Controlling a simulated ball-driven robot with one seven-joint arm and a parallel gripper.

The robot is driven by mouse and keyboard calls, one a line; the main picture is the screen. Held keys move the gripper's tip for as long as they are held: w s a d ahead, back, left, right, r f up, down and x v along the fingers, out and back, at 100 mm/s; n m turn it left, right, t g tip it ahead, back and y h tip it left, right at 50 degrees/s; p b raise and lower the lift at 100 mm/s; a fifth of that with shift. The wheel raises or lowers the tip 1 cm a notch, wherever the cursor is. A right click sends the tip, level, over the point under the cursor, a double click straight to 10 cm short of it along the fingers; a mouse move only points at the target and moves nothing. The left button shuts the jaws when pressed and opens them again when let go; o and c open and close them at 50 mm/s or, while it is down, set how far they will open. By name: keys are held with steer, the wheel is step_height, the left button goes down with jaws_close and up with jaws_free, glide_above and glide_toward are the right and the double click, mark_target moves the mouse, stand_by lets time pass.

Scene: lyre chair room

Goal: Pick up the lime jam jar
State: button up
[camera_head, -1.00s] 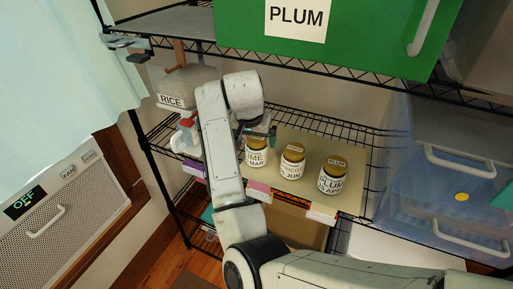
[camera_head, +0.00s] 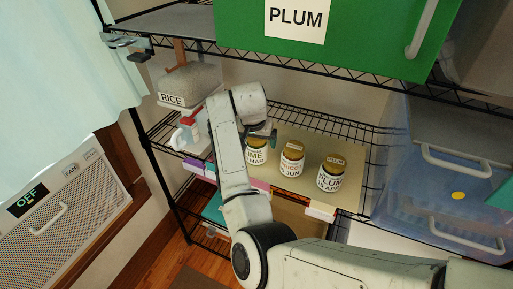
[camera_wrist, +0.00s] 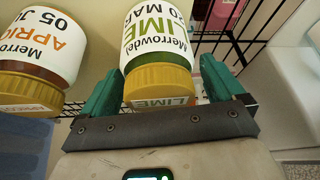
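The lime jam jar (camera_head: 256,157) stands at the left of a row of three gold-lidded jars on the wire shelf. In the wrist view the lime jar (camera_wrist: 158,40) shows its white label with green LIME lettering and its gold lid towards me. My gripper (camera_wrist: 160,88) is open, with one teal finger on each side of the lid; I cannot tell whether either touches it. In the head view my gripper (camera_head: 264,136) is at the lime jar, and my arm covers the jar's left side.
The apricot jar (camera_head: 291,164) stands close to the right of the lime jar, and the plum jar (camera_head: 332,176) beyond it. A green PLUM bin (camera_head: 370,35) is on the shelf above.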

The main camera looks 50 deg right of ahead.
steer(key=c, duration=1.2)
steer(key=shift+c, duration=0.3)
steer(key=shift+r, duration=0.1)
